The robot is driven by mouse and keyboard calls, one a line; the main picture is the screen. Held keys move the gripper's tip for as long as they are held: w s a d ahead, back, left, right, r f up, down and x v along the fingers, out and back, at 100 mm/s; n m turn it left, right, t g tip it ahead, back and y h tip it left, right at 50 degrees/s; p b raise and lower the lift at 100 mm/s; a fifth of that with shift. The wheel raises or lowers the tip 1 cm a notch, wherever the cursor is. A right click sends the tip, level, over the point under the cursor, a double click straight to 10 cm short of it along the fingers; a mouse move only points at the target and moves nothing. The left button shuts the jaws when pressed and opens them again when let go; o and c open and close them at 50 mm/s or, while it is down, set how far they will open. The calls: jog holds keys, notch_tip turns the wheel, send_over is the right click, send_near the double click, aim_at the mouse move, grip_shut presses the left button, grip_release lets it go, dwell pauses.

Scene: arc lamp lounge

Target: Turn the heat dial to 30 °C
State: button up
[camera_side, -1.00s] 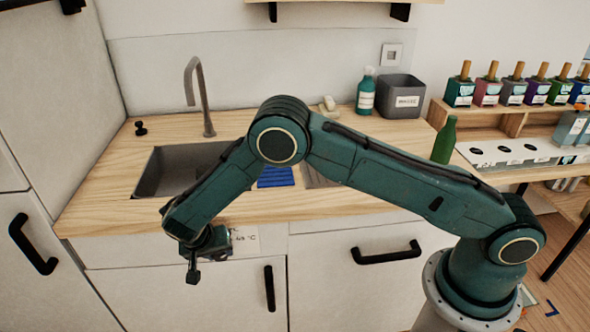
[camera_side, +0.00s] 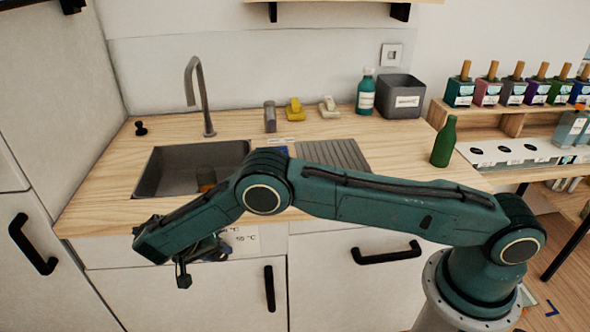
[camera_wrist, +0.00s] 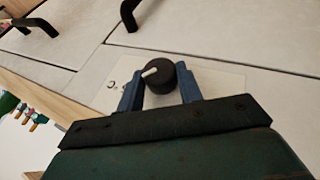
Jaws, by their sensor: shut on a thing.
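The heat dial (camera_wrist: 160,77) is a round black knob with a white pointer bar, on a pale plate (camera_wrist: 218,80) fixed to a white front. In the wrist view the pointer aims towards the left of the picture. My gripper (camera_wrist: 159,70) has its two blue fingers on either side of the knob, shut on it. In the side view my gripper (camera_side: 213,250) is at the cabinet front below the sink and hides the dial. Part of the plate (camera_side: 243,241) shows with "°C" marks, too small to read surely. The 30 °C mark cannot be made out.
Black handles (camera_side: 268,288) stick out from the fronts near my gripper. The wooden worktop (camera_side: 110,190) above holds a sink (camera_side: 180,168), a tap (camera_side: 205,95), a green bottle (camera_side: 444,142) and a grey bin (camera_side: 401,96).

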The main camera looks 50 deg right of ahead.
dwell(0.8)
jog(key=o, duration=1)
jog(key=shift+s+d+r+m+t+y, duration=0.15)
jog(key=shift+m+t+y, duration=0.15)
jog(key=shift+t+y, duration=0.5)
jog(key=shift+s+d+m+t+y, duration=0.15)
jog(key=shift+m+t+y, duration=0.15)
jog(key=shift+t+y, duration=0.7)
jog(key=v, duration=1.4)
jog(key=s+d+r+n+y, duration=0.1)
jog(key=s+d+r, duration=0.2)
jog(key=d+r, duration=0.2)
jog(key=s+d+r+n, duration=0.2)
jog(key=d+r, duration=0.4)
jog(key=r, duration=0.4)
jog(key=shift+s+r+y, duration=0.25)
jog(key=shift+s+y, duration=0.15)
jog(key=shift+s, duration=0.4)
